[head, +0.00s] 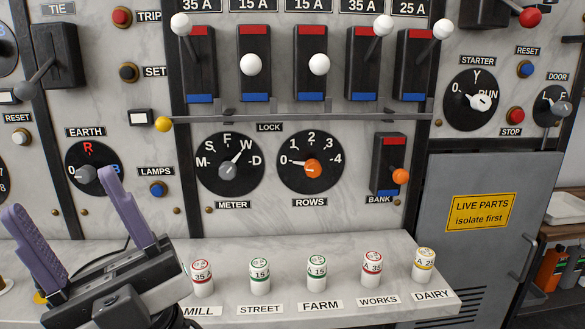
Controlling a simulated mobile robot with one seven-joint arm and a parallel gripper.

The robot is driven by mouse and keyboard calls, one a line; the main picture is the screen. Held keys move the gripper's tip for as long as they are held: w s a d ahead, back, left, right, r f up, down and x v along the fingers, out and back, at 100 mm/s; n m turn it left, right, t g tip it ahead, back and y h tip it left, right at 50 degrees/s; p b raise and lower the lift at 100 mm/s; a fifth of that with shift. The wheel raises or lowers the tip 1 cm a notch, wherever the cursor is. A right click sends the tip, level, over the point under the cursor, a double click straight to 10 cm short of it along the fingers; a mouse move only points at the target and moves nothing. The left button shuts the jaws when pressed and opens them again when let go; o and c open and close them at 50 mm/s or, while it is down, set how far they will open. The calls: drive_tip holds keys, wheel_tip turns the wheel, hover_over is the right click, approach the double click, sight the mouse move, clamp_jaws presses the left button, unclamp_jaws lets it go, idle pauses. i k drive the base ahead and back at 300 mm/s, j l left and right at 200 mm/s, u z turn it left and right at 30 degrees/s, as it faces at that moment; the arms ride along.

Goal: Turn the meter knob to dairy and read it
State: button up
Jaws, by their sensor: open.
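The meter knob (228,170) is a grey knob on a black round dial marked M, S, F, W and D, above the METER label (232,205). Its white pointer line aims up and right, at W. D is at the right side of the dial. My gripper (60,192), with two purple fingers, is at the lower left, open and empty. It appears left of the meter knob and apart from it, with its fingers over the panel area by the EARTH dial. No full meter face shows; only dial edges are cut off at the left border.
The orange ROWS knob (311,169) is right of the meter dial, pointing to 0. A rail (300,116) runs above the dials. Several fuses stand on the ledge (340,245) below. A grey cabinet (440,210) is at right.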

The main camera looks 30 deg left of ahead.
sight(228, 171)
drive_tip(key=k+j+z, duration=0.6)
drive_tip(key=k+j, duration=0.25)
